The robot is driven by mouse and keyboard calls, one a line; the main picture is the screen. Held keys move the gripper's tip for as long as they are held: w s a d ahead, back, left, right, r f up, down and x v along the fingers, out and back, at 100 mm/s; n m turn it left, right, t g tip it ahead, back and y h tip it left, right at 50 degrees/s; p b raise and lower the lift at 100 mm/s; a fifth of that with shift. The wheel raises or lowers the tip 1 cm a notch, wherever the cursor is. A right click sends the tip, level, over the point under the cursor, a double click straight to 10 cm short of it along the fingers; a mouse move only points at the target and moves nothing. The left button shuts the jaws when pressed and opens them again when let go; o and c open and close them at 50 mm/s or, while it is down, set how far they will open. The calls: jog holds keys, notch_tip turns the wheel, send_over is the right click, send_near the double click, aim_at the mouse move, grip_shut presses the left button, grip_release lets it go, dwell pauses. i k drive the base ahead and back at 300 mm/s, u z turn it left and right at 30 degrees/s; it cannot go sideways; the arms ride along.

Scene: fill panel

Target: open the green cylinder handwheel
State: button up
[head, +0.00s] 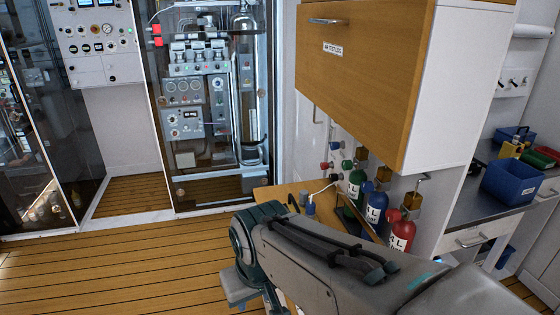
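The green cylinder (356,183) stands upright at the back of a row of three, under the wooden cabinet. Its green handwheel (347,164) sits on the left side of a brass valve (361,153). The handwheel is small here, and I cannot tell how far it is turned. The blue cylinder (376,212) and the red cylinder (402,236) stand nearer, with their own blue and red handwheels. My arm crosses the lower right and bends downward at the lower middle, in front of the cylinders. My gripper is not visible.
A wooden cabinet (365,65) overhangs the cylinders. A wooden bench top (285,196) holds small items left of them. Small coloured wall knobs (324,166) are behind. A glass-fronted equipment cabinet (205,120) stands left. The plank floor (100,270) is clear at lower left.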

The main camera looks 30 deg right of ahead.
aim_at(348, 164)
jog(key=u, duration=0.1)
jog(key=k, duration=0.85)
jog(key=z, duration=0.65)
jog(key=i, duration=0.95)
